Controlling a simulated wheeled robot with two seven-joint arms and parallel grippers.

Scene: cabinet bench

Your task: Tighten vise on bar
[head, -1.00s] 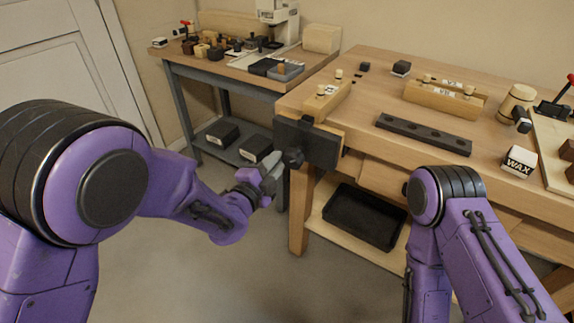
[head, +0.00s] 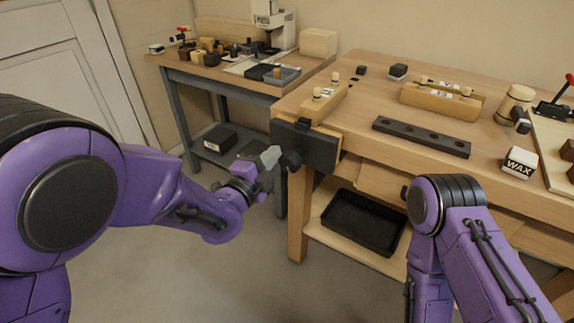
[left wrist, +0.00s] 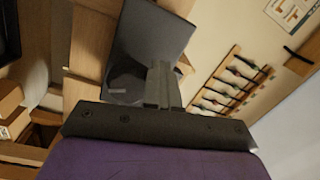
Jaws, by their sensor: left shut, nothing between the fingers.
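The vise's dark front jaw plate (head: 318,150) is mounted on the front left corner of the wooden bench. A dark round knob (head: 291,160) sticks out from its face. A small dark piece (head: 303,123) shows at the jaw's top edge; I cannot tell whether it is the bar. My left gripper (head: 271,157) is shut and empty, close beside the knob at the jaw's left end. In the left wrist view, its fingers (left wrist: 162,86) overlap the dark jaw plate (left wrist: 155,40); contact is unclear. My right arm shows, but its gripper is out of view.
A black tray (head: 362,218) lies on the bench's lower shelf. A dark strip with holes (head: 421,137), a wooden block holder (head: 440,99), a mallet (head: 514,105) and a wax block (head: 519,163) stand on the bench. A side table (head: 220,75) stands behind left.

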